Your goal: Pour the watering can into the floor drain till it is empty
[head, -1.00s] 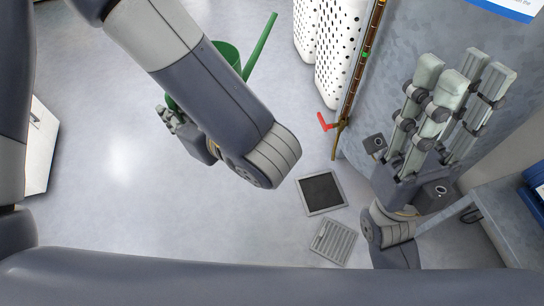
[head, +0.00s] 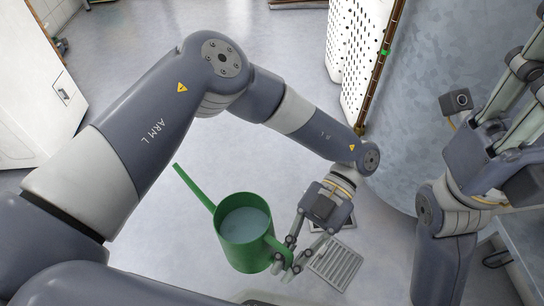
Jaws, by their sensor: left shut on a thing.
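The green watering can (head: 244,236) hangs low over the floor in the middle of the head view, upright, its spout pointing up and left. Greyish-blue water shows inside it. My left gripper (head: 288,262) is shut on the can's handle at its right side. The floor drain's dark square opening (head: 348,222) is mostly hidden behind my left gripper and wrist. Its slotted grate (head: 338,264) lies on the floor beside it, nearer to me. The can is to the left of both. My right gripper (head: 525,95) is at the right edge, open and empty, its fingertips partly cut off.
A white perforated basket (head: 352,60) stands beyond my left wrist. A grey metal cabinet side (head: 440,80) rises at the right, with a thin brown pole in front. A white cabinet (head: 35,80) stands at the left. The floor between is clear.

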